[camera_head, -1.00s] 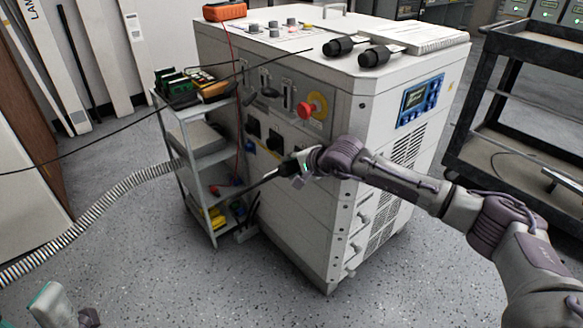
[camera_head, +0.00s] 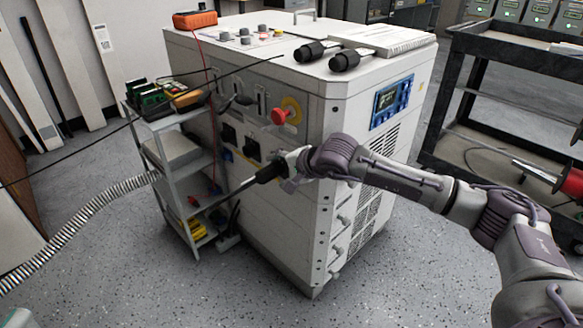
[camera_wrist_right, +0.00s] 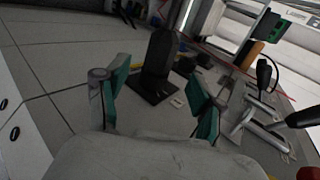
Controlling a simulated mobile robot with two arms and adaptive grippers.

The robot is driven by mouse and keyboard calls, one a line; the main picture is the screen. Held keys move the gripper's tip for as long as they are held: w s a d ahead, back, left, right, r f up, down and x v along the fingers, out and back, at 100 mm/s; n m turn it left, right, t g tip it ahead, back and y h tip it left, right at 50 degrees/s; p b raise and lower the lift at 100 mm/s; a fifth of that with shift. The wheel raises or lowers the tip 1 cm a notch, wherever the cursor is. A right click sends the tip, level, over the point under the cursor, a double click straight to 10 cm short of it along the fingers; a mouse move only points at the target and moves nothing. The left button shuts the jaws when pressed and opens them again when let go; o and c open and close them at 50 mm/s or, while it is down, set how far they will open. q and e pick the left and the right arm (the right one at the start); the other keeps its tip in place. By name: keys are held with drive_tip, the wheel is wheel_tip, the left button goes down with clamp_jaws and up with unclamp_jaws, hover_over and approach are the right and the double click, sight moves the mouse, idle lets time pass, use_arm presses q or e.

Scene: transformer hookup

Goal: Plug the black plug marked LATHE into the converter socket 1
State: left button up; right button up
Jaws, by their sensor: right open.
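The white converter cabinet (camera_head: 385,165) stands in the middle of the head view, with black sockets (camera_head: 252,148) on its grey front panel. A black plug (camera_head: 268,173) sticks out from this panel, its dark cable running down to the left. In the right wrist view the plug (camera_wrist_right: 160,55) stands on a square black socket plate; its full depth and marking cannot be read. My right gripper (camera_head: 289,178) is open beside it, and the green-padded fingers (camera_wrist_right: 158,80) lie apart on either side. Only a sliver of my left gripper (camera_head: 18,319) shows at the bottom left.
Two other black plugs (camera_head: 344,60) lie on the cabinet top. A red stop button (camera_head: 280,117) protrudes above the sockets. A small shelf cart (camera_head: 182,185) stands close on the left, a ribbed hose (camera_head: 75,225) beside it. A black cart (camera_head: 450,110) stands right. Front floor is clear.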

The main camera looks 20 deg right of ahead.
drive_tip(key=v, duration=0.6)
drive_tip(key=shift+s+d+r, duration=0.15)
drive_tip(key=shift+s+d, duration=0.05)
drive_tip(key=shift+s, duration=0.05)
